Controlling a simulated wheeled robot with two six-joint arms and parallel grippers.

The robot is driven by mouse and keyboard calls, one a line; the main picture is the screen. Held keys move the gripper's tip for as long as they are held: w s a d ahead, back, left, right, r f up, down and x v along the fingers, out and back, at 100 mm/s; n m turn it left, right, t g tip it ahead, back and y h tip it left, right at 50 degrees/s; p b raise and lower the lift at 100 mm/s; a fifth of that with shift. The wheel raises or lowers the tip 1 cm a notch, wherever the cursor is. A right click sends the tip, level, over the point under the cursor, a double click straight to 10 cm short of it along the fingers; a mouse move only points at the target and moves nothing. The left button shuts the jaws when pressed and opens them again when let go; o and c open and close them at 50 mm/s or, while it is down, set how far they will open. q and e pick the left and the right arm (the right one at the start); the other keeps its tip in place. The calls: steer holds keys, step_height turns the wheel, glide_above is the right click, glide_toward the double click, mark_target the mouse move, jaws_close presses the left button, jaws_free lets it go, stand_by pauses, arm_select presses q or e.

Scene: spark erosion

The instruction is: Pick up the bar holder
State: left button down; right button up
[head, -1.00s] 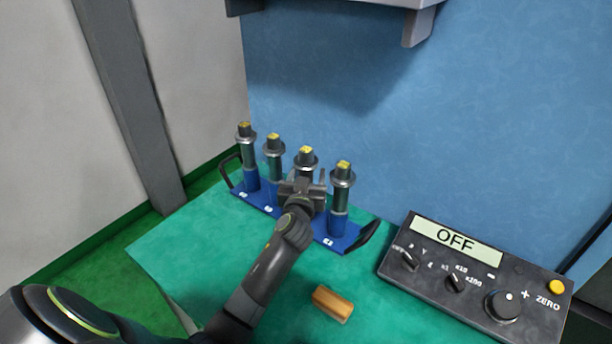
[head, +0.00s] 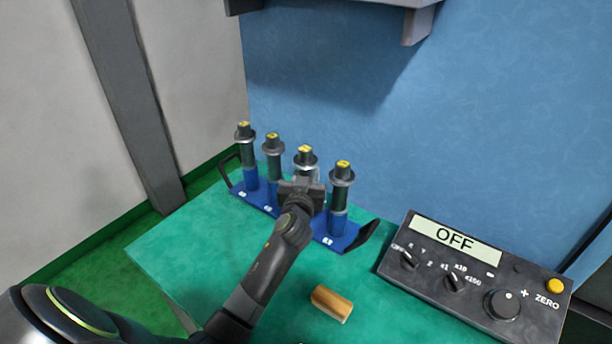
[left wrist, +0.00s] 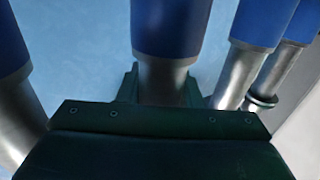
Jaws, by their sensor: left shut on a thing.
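Several grey tool holders with yellow-marked tops stand upright in a row in a blue rack (head: 335,243). The third from the left (head: 306,158) is partly hidden behind my left gripper (head: 303,186), which is shut on its shaft. None of the holders shows readable wording that singles it out as the bar holder. In the left wrist view my gripper's fingers (left wrist: 162,88) sit on both sides of a metal shaft (left wrist: 164,75) with a blue part (left wrist: 168,25) beside it. The gripped holder still appears to stand in the rack. My right gripper is not in view.
Neighbouring holders (head: 341,187) (head: 273,160) stand close on both sides of my gripper. A wooden block (head: 332,303) lies on the green table (head: 180,250). A control box (head: 470,270) reading OFF is at right. A blue wall rises behind the rack.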

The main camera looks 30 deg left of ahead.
arm_select(q)
step_height(320, 180, up, 18)
stand_by(0.6)
steer(key=shift+r, duration=0.15)
stand_by(0.4)
stand_by(0.3)
